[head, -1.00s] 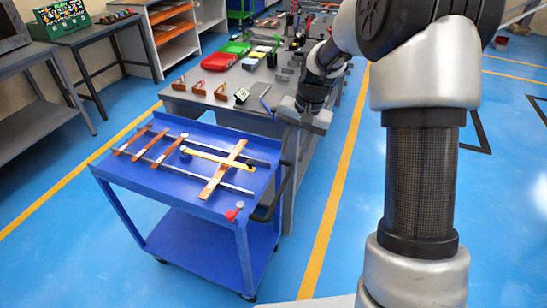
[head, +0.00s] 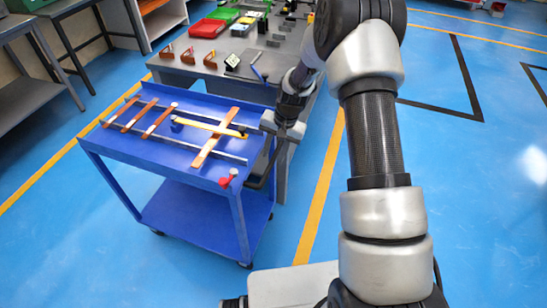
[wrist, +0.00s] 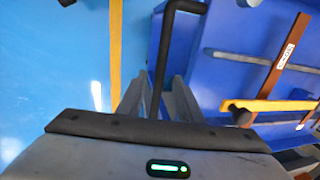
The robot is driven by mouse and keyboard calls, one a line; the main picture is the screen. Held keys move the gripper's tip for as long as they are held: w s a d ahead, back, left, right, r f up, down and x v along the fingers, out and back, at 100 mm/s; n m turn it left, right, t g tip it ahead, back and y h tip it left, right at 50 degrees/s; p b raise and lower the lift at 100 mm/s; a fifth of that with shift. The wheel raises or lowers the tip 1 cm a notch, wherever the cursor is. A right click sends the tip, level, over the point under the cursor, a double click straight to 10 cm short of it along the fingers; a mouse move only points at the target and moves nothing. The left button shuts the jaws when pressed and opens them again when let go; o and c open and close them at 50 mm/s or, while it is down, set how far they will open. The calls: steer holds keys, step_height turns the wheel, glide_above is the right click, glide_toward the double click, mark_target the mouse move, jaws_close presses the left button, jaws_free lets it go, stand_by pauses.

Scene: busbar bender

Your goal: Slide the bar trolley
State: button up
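The blue bar trolley (head: 160,167) stands in the left middle of the head view, at the near end of the grey bench. Its black handle (head: 262,172) sticks out on the right side and also shows in the wrist view (wrist: 163,45). A red-topped lever (head: 229,178) sits at the tray's near right corner. My gripper (head: 277,143) is at the handle. In the wrist view my gripper's two grey fingers (wrist: 157,98) are apart, with the handle's bar between them and gaps visible at its sides. Whether the fingertips touch the bar is unclear.
Copper bars (head: 215,140) and a yellow-edged tool (head: 205,126) lie on the trolley's top. The grey bench (head: 180,68) with small parts and bins stands behind. Blue floor with a yellow line (head: 325,185) is clear to the right.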

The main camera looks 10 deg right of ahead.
steer(key=shift+w+a+f, duration=0.1)
steer(key=shift+a+f, duration=0.1)
steer(key=shift+f, duration=1)
jaws_close()
steer(key=s+d+b, duration=0.1)
steer(key=s+d, duration=0.5)
steer(key=d, duration=0.6)
steer(key=s+d+b, duration=0.1)
steer(key=s+d, duration=0.5)
steer(key=d, duration=0.6)
steer(key=shift+d, duration=0.15)
steer(key=shift+s, duration=0.1)
